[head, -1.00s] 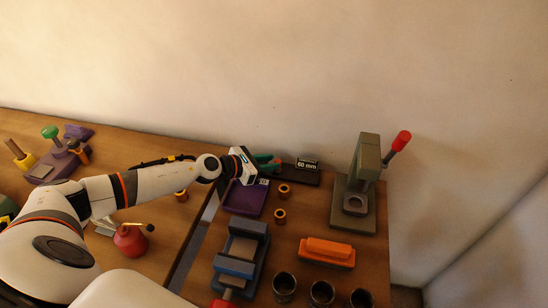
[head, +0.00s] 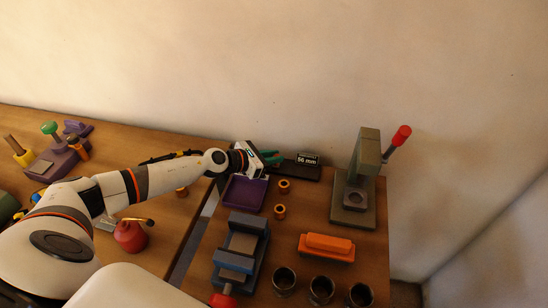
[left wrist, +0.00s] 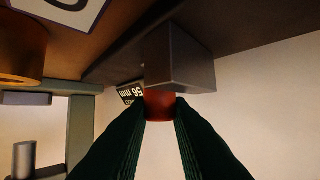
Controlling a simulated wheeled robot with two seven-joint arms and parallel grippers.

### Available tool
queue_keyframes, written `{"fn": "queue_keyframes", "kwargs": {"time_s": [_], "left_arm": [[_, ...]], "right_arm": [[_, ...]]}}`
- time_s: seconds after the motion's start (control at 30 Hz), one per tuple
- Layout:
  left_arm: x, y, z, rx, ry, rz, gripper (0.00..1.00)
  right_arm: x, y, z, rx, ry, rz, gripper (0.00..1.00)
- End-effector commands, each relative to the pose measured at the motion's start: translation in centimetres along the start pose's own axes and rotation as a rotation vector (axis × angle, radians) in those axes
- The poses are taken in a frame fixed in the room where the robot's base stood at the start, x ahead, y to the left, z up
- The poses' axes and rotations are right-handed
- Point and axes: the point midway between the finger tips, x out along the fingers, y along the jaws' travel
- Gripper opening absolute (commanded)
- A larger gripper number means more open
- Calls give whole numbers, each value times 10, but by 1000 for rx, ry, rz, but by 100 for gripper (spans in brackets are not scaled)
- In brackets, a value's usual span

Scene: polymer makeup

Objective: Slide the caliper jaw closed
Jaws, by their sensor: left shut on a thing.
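The dark caliper (head: 298,174) lies at the back of the right table against the wall, and its display (head: 307,159) reads 56 mm. My left gripper (head: 272,158) reaches it from the left with green fingers at the caliper's left part. In the left wrist view the fingers (left wrist: 160,112) are shut on a red piece (left wrist: 160,102) beside a dark grey block (left wrist: 180,62) that looks like part of the caliper. The display (left wrist: 130,93) shows tilted there. The arm and fingers hide the caliper's left end. My right gripper is out of view.
A purple tray (head: 228,203) lies just in front of my left gripper, with small orange-and-black rings (head: 284,186) beside it. A grey press (head: 367,165) with a red-tipped lever stands to the right. A blue-grey vise (head: 262,240) and an orange block (head: 327,246) are nearer.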

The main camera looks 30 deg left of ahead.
Motion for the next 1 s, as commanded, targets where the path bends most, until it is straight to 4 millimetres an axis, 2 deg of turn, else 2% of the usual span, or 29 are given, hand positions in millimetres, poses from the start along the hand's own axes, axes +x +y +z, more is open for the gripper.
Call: {"fn": "queue_keyframes", "kwargs": {"time_s": [0.1, 0.3, 0.7, 0.73, 0.77, 1.0], "left_arm": [[-8, -13, 12, 0, 0, -5, 0], [-24, -30, 16, 1, 0, -5, 0], [-30, -33, 13, 3, -2, -4, 0], [-30, -34, 13, 3, -2, -4, 23], [-30, -34, 13, 3, -2, -4, 28], [-30, -33, 13, 2, -1, -2, 28]], "right_arm": [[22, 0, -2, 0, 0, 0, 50], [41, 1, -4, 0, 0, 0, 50], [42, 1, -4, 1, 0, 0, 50], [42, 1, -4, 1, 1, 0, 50], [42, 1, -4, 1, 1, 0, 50], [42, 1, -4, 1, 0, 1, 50]]}}
